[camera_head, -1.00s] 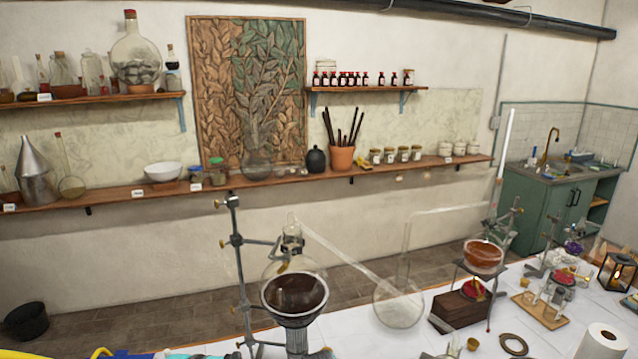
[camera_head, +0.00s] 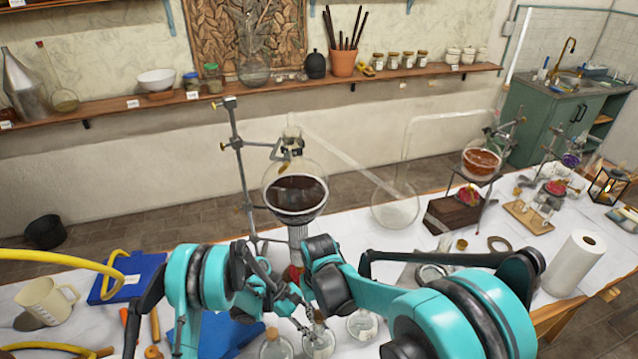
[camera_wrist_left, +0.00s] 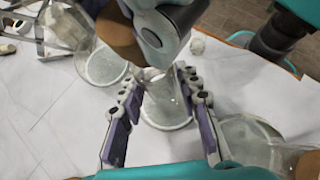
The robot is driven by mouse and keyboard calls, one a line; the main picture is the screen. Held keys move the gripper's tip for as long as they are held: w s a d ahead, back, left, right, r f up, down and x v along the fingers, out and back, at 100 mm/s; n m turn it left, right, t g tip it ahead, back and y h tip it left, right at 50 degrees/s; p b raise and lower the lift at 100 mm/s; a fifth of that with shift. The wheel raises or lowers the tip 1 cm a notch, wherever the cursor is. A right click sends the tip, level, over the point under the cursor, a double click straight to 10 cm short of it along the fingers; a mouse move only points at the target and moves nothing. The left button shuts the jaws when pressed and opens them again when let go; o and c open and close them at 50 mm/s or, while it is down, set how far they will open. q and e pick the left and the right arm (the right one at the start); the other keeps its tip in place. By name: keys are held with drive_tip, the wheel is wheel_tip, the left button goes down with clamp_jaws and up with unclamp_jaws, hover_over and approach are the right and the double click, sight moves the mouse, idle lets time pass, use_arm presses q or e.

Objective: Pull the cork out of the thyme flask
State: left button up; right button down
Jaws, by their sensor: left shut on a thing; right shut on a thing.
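My left gripper (camera_wrist_left: 160,100) is shut on the neck of a clear glass flask (camera_wrist_left: 168,112), which stands on the white table. In the head view this flask (camera_head: 319,345) is partly hidden by my grippers. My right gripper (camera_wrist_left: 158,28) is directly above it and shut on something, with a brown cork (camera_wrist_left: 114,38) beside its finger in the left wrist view. The right gripper hides the flask mouth, so I cannot tell whether the cork is still seated. No label is readable. Another corked flask (camera_head: 275,347) stands to the left, and a flask (camera_head: 363,325) stands to the right.
A stand with a dark-filled flask (camera_head: 297,195) is behind the grippers. The arms crowd the front middle.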

use_arm(q)
drive_tip(key=shift+a+f, duration=0.1)
drive_tip(key=shift+f, duration=0.15)
use_arm(e)
drive_tip(key=shift+r, duration=0.6)
drive_tip(key=shift+r, duration=0.2)
use_arm(q)
drive_tip(key=o, duration=1.1)
drive_tip(key=shift+w, duration=0.1)
use_arm(e)
drive_tip(key=shift+w, duration=0.1)
use_arm(q)
drive_tip(key=shift+r, duration=0.1)
